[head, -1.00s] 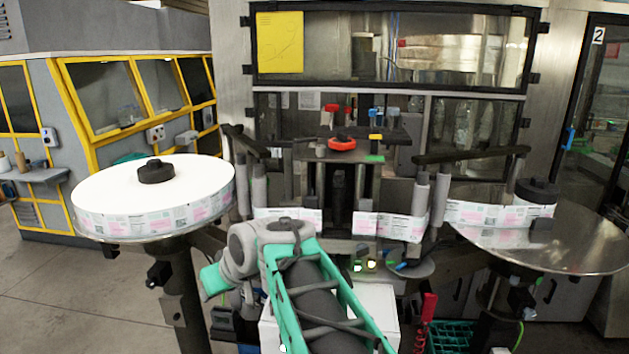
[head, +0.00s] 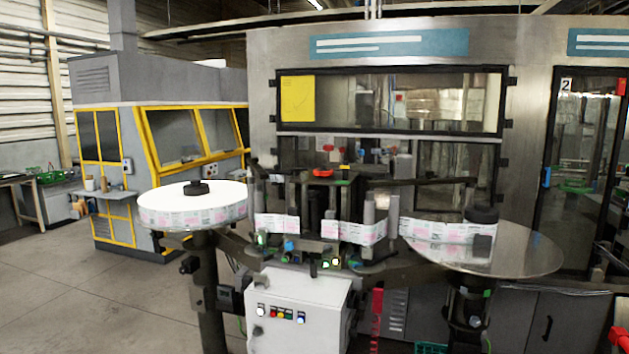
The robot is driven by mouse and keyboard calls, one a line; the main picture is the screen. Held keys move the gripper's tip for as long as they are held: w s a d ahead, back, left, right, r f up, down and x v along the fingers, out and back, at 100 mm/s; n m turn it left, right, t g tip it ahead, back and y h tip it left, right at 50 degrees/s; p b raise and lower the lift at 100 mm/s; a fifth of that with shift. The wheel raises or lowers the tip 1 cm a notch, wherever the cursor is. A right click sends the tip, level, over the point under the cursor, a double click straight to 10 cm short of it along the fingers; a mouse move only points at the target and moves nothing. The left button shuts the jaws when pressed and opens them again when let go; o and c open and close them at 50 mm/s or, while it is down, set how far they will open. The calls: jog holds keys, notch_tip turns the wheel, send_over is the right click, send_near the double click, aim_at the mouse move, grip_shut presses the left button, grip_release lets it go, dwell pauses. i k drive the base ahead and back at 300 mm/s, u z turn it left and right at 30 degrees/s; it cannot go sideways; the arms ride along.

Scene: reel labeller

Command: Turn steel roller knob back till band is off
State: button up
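The labeller's label band (head: 355,231) shows as a white strip with pink and grey print. It runs in visible stretches past upright grey rollers (head: 368,216) between the left reel (head: 194,216) and the right steel disc (head: 520,252). A red knob (head: 323,173) sits on top of the dark middle block. I cannot make out a steel roller knob for certain at this size. Parts of the band are hidden behind rollers and the central block. My gripper and arm are not in view.
A white control box (head: 300,318) with coloured buttons stands below the labeller. A grey cabin with yellow frames (head: 190,145) is at the left. Open concrete floor (head: 95,290) lies at the front left. A windowed machine cabinet (head: 390,105) stands behind.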

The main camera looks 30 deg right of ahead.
aim_at(304, 210)
jog(key=z, duration=0.7)
jog(key=i, duration=1.55)
jog(key=u, duration=0.9)
jog(key=i, duration=0.65)
jog(key=u, duration=0.75)
